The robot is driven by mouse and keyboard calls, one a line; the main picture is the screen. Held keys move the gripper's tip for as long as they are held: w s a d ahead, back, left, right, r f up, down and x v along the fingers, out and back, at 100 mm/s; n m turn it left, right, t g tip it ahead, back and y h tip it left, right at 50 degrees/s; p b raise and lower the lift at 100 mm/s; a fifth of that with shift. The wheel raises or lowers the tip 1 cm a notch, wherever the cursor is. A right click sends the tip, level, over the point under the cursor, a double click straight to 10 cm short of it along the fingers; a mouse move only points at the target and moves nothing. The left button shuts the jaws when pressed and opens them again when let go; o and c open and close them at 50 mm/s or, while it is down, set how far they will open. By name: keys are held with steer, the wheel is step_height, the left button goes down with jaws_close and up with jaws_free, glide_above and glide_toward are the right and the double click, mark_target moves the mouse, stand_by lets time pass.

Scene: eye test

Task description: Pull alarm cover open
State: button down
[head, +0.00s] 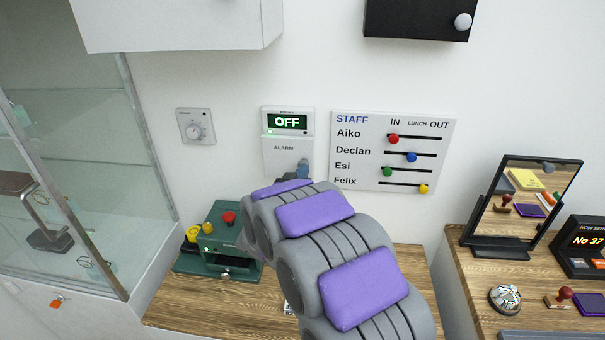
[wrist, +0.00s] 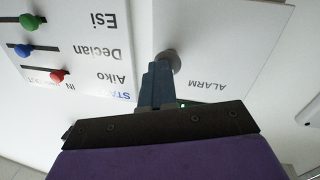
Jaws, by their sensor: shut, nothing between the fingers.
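The white alarm box (head: 268,118) hangs on the wall, its display lit with "OFF" in green. Its lower front is the white cover (head: 276,160), marked ALARM, which looks closed. In the wrist view, which is upside down, the cover (wrist: 225,50) shows a small round grey knob (wrist: 173,58). In the wrist view my blue fingers (wrist: 156,72) are shut and empty, right beside the knob. I cannot tell whether they touch it.
A staff board (head: 345,180) with coloured sliders is close on the right. A thermostat (head: 196,126) is on the left. Below, a green machine (head: 222,217) stands on a wooden counter (head: 200,312). A glass cabinet (head: 85,130) is at left, a mirror (head: 522,200) at right.

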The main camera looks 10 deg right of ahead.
steer(key=shift+a, duration=0.2)
steer(key=c, duration=1.7)
jaws_free()
steer(key=shift+a, duration=0.65)
steer(key=o, duration=0.3)
steer(key=shift+a, duration=0.5)
steer(key=o, duration=0.7)
steer(key=shift+d, duration=0.9)
steer(key=shift+c, duration=0.2)
steer(key=p+v, duration=0.3)
steer(key=v, duration=1.4)
steer(key=shift+s, duration=0.15)
